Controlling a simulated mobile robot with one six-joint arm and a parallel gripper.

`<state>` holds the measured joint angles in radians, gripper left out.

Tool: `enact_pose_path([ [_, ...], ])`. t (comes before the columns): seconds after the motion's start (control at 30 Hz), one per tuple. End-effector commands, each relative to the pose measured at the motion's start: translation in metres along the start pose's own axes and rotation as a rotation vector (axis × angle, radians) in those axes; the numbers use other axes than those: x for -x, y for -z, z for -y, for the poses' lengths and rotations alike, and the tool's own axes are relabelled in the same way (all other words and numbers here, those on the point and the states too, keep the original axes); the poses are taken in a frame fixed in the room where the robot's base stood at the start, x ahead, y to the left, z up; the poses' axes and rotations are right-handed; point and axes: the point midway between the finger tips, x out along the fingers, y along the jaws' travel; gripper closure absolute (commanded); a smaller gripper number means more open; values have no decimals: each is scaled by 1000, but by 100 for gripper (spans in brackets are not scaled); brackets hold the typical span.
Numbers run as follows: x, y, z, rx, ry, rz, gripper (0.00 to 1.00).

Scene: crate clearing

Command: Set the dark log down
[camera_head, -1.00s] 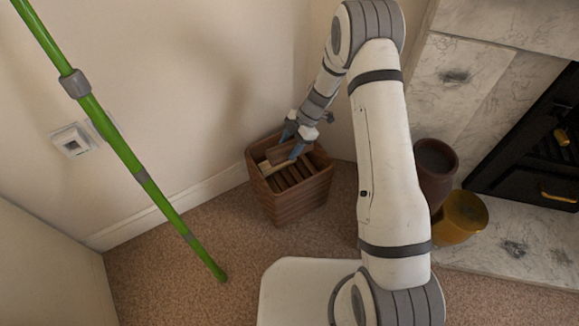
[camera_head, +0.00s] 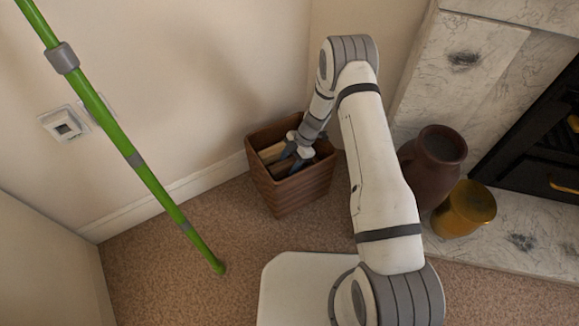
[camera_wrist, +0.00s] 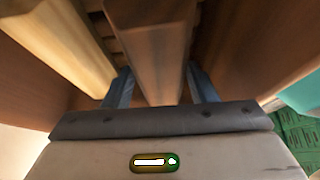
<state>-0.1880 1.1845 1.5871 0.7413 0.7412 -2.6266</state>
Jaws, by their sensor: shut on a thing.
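The dark log (camera_wrist: 155,55) runs between the two blue fingers of my gripper (camera_wrist: 162,88) in the wrist view, and the gripper is shut on it. In the head view my gripper (camera_head: 293,155) reaches down into the brown slatted crate (camera_head: 292,197), with its fingers below the rim. The crate's walls stand on both sides in the wrist view. A pale log (camera_wrist: 62,42) lies to the left of the dark log there. What lies under the dark log is mostly hidden.
The crate stands on carpet near the wall corner. A dark brown vase (camera_head: 432,165) and a gold pot (camera_head: 466,208) stand right of my arm by the marble fireplace (camera_head: 470,55). A green pole (camera_head: 150,180) slants at the left.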

Motion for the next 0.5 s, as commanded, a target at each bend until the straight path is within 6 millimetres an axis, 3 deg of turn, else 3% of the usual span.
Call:
enact_pose_path([
  [0.1, -17, -10, 0, -1, 0, 0, 77],
  [0.5, -20, -13, 0, -2, -1, 0, 77],
])
